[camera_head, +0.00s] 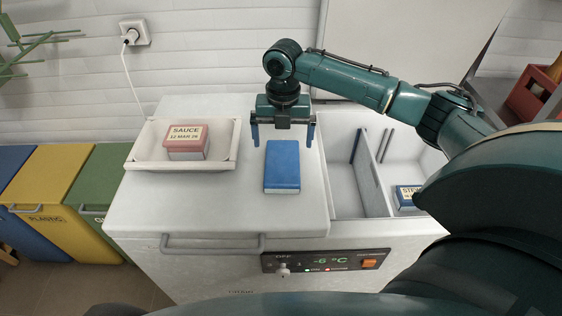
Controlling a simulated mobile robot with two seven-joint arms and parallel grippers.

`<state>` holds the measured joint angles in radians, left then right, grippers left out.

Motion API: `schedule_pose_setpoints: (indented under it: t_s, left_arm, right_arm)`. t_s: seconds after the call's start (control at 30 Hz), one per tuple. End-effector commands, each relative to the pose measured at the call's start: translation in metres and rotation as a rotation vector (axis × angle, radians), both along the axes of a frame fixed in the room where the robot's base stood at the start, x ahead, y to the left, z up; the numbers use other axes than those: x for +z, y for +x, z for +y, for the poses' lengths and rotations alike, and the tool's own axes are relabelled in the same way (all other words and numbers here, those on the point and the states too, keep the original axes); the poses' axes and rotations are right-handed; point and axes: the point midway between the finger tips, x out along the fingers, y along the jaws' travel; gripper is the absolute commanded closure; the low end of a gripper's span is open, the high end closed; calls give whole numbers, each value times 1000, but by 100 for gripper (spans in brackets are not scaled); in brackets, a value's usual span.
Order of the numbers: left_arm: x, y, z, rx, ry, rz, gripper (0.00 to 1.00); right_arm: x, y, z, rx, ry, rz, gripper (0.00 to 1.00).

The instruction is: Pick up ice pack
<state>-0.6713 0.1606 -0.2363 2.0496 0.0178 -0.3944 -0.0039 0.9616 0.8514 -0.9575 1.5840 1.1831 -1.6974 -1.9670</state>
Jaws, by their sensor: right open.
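A blue block, which looks like the ice pack (282,167), lies flat on the closed white lid at the left part of the chest freezer. My right gripper (283,138) is open, with its fingers pointing down. Its blue fingertips show at the far end of the ice pack, one toward each side, and nothing is between them. I cannot tell the exact height of the fingers above the lid. My left gripper is not in view.
A white tray (136,164) holding a red box labelled sauce (186,144) stands left on the lid (220,205). The freezer's open compartment at right holds a blue labelled box (405,198). Coloured recycling bins (55,190) stand at left. Bare lid surrounds the ice pack.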

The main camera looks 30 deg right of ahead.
Motion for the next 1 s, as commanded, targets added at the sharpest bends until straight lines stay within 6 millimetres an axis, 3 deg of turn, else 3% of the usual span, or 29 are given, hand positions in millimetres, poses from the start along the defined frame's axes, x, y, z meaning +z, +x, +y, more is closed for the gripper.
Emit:
schedule_pose_setpoints:
  t_s: [0.1, 0.37, 0.6, 0.9, 1.0]
  left_arm:
    - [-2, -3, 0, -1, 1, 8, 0]
    - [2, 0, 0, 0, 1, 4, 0]
    - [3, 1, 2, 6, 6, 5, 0]
    - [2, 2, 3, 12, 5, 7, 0]
    - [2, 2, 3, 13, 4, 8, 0]
  right_arm:
    - [-19, 0, 0, -1, 0, 1, 0]
    - [-39, 0, 0, 0, 0, 2, 0]
    - [-74, -1, 0, -1, 0, 2, 0]
    - [-81, 0, 0, 1, 0, -1, 0]
    - [-81, 0, 0, 1, 0, -1, 7]
